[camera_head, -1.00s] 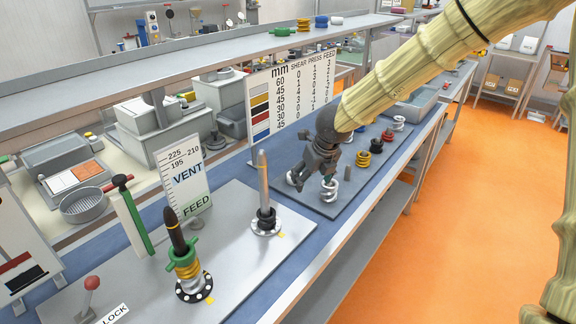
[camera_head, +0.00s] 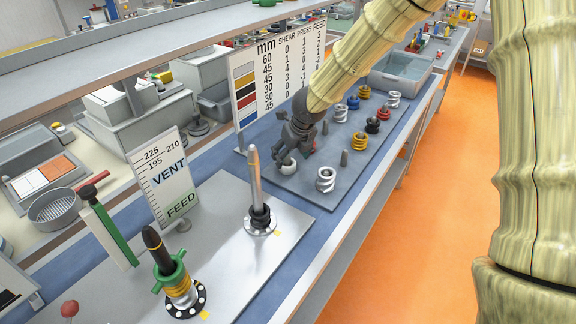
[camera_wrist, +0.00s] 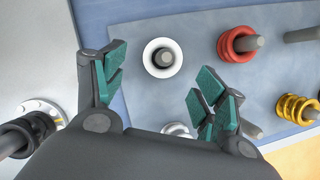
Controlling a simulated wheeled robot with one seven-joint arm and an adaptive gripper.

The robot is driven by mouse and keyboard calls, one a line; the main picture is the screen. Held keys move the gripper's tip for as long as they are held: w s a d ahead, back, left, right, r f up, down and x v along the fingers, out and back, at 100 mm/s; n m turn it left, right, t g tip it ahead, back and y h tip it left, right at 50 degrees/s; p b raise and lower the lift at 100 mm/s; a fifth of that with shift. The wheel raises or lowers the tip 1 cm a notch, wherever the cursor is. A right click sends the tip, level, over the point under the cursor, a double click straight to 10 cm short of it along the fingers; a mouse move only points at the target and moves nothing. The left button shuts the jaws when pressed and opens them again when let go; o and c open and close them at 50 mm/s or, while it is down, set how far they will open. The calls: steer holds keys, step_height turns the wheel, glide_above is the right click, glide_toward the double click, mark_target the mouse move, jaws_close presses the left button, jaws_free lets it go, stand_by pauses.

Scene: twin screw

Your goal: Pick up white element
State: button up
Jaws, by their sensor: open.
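A white ring-shaped element (camera_wrist: 163,57) sits around a short grey peg on the grey board, seen from above in the wrist view. In the head view the white element (camera_head: 288,169) shows just under my gripper (camera_head: 287,156), partly hidden by the fingers. My gripper (camera_wrist: 160,87) is open, with its green-padded fingers to the left and right and nothing between them. The element lies a little beyond the fingertips in the wrist view, between their lines. I cannot tell the height gap. A pale silver element (camera_head: 325,180) stands nearby on the right.
Red (camera_wrist: 237,44) and yellow (camera_wrist: 297,109) elements stand on pegs close to my right finger. A shaft with a black element (camera_head: 261,216) rises on the left plate. The chart panel (camera_head: 285,75) stands behind the gripper; a shelf (camera_head: 160,38) runs above the bench.

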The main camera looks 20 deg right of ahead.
mark_target(289, 160)
steer(key=shift+w+f, duration=0.8)
steer(key=shift+f, duration=0.1)
steer(key=shift+s+f+p, duration=0.15)
steer(key=shift+f+p, duration=0.3)
steer(key=shift+p, duration=0.25)
steer(key=shift+x, duration=1.5)
steer(key=shift+s+r, duration=0.1)
steer(key=shift+r, duration=0.2)
steer(key=shift+d+f, duration=0.1)
steer(key=shift+f, duration=0.05)
steer(key=c, duration=1.1)
